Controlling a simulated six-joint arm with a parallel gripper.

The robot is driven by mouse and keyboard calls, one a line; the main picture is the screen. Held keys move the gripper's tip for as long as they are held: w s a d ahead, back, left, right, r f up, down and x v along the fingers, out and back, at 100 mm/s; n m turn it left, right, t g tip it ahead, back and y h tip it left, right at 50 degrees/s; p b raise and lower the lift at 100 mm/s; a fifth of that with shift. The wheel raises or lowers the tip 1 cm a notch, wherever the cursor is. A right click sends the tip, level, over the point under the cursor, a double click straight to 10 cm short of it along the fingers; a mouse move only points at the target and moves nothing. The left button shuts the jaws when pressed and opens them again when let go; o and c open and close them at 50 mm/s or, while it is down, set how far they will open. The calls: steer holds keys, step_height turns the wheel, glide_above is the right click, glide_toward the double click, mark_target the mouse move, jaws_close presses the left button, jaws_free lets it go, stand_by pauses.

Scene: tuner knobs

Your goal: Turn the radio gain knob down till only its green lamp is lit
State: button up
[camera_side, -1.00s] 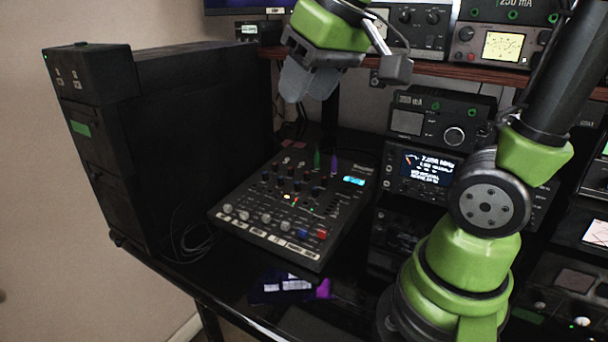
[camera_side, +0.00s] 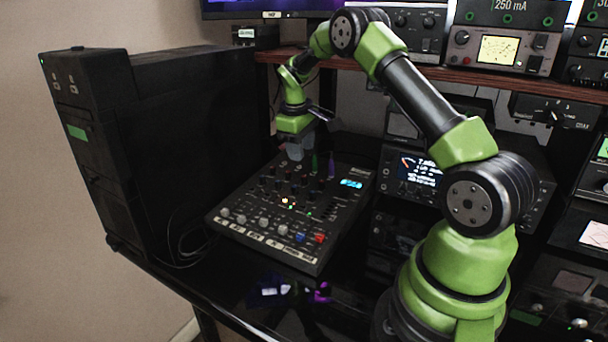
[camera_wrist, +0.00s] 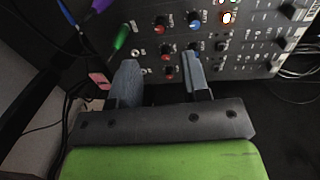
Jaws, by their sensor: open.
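The mixer (camera_side: 285,262) is a dark panel with rows of small knobs and lies on the desk in the side view. It also shows in the wrist view (camera_wrist: 255,67). A bright orange-white lamp (camera_side: 285,201) glows on it, with a small green light (camera_side: 309,217) nearby. In the wrist view, lit lamps (camera_wrist: 225,17) are at the upper right. My gripper (camera_side: 296,157) points down over the mixer's far rows. In the wrist view my gripper (camera_wrist: 158,62) is open, its fingers either side of small red-capped knobs (camera_wrist: 167,70). I cannot read which is the radio gain knob or tell whether a finger touches it.
Green (camera_side: 315,163) and purple (camera_side: 331,168) plugs stand at the mixer's far edge, close to my gripper. A dark cabinet (camera_side: 180,140) stands left, and radio gear with a lit display (camera_side: 418,171) stands right. A shelf (camera_side: 470,74) runs above at the back.

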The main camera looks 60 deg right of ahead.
mark_target(304, 177)
steer(key=f, duration=0.2)
steer(key=d+f, duration=0.1)
steer(key=f, duration=0.5)
steer(key=shift+d+f, duration=0.1)
steer(key=shift+d, duration=0.1)
jaws_close()
